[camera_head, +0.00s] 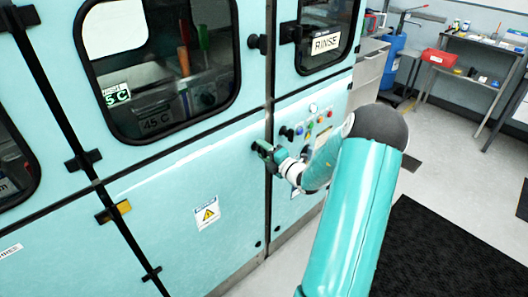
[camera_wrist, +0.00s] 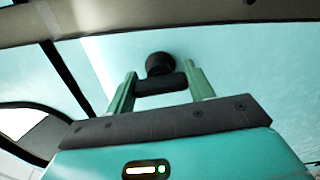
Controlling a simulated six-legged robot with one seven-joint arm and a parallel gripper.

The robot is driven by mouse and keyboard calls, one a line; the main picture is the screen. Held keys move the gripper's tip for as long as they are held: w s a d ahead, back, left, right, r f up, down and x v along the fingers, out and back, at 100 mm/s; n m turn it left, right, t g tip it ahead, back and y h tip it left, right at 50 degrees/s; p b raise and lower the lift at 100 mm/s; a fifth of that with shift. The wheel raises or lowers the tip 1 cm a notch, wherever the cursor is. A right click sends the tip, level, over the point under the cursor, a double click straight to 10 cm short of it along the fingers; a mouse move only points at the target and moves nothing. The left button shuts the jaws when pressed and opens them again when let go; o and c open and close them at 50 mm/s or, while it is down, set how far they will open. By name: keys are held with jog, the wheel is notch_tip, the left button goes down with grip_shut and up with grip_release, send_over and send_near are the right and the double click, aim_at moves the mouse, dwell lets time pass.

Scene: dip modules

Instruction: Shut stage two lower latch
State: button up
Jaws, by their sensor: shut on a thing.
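The lower latch is a black round knob with a dark bar, on the teal cabinet front (camera_head: 160,215) beside the dark vertical seam. In the wrist view the knob (camera_wrist: 159,63) stands straight ahead, with the bar (camera_wrist: 160,84) between the green fingers. My gripper (camera_head: 263,148) is at the latch in the head view and also shows in the wrist view (camera_wrist: 160,78). It is shut on the latch bar. In the head view my gripper partly hides the latch, so its exact turn is hard to tell.
An upper black latch (camera_head: 257,42) sits above on the same seam. A control panel (camera_head: 309,130) with coloured buttons lies right of my gripper. A window labelled RINSE (camera_head: 327,43) is above it. A black mat (camera_head: 440,255) and open floor lie to the right.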

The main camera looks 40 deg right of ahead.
jog(key=shift+m, duration=0.8)
jog(key=o, duration=1)
jog(key=s, duration=1.3)
jog(key=shift+s+d, duration=0.2)
jog(key=shift+s, duration=0.2)
